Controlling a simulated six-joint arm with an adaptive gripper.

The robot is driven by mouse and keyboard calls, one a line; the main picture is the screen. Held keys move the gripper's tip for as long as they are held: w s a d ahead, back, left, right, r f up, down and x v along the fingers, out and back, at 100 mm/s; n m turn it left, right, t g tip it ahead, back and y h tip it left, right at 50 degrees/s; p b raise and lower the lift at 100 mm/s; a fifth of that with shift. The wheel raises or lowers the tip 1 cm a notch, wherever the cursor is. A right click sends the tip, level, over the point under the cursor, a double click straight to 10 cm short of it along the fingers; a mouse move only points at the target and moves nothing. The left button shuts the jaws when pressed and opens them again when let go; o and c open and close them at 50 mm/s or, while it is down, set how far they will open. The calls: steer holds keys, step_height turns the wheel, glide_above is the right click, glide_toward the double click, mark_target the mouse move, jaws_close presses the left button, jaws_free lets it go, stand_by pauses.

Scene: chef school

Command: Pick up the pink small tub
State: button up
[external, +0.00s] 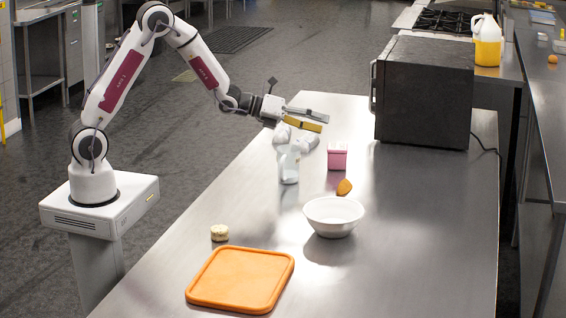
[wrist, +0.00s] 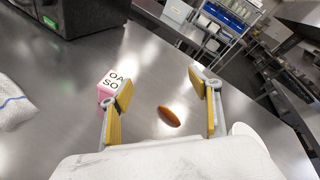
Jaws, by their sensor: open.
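The pink small tub (external: 337,158) stands upright on the steel table in the external view, below and to the right of my gripper (external: 322,121). Its top looks paler. In the wrist view, the tub (wrist: 104,92) is at the left, with dark letters on its light top. The left yellow-padded finger covers part of it.
A clear bottle (external: 289,168) stands left of the tub. An orange-brown item (external: 344,187) and white bowl (external: 333,216) are in front of it. A black microwave (external: 424,92) stands behind right. An orange board (external: 240,281) lies at the near end. A white cloth (wrist: 12,105) shows in the wrist view.

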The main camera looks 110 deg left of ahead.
mark_target(338, 146)
steer(key=a+f+m+t, duration=0.1)
steer(key=a+f+m, duration=0.1)
steer(key=f, duration=0.1)
steer(key=s+a+f+m+t, duration=0.1)
steer(key=a+f+m, duration=0.1)
steer(key=m, duration=0.1)
steer(key=s+a+f+m+t, duration=0.1)
steer(key=a+f+m, duration=0.1)
steer(key=a+f, duration=0.1)
steer(key=shift+s+f+m+h, duration=0.25)
steer(key=shift+f+m+h, duration=0.05)
steer(key=shift+s+a+f+m, duration=0.3)
steer(key=shift+m, duration=0.1)
steer(key=shift+w+a, duration=0.2)
steer(key=shift+w, duration=1.1)
steer(key=shift+f, duration=0.1)
steer(key=shift+w+a+f, duration=0.1)
steer(key=shift+w+f, duration=0.1)
steer(key=shift+w, duration=0.65)
steer(key=shift+w+a+f, duration=0.1)
steer(key=shift+w+f, duration=0.1)
steer(key=shift+w, duration=0.65)
steer(key=shift+w+a, duration=0.2)
steer(key=shift+w, duration=0.65)
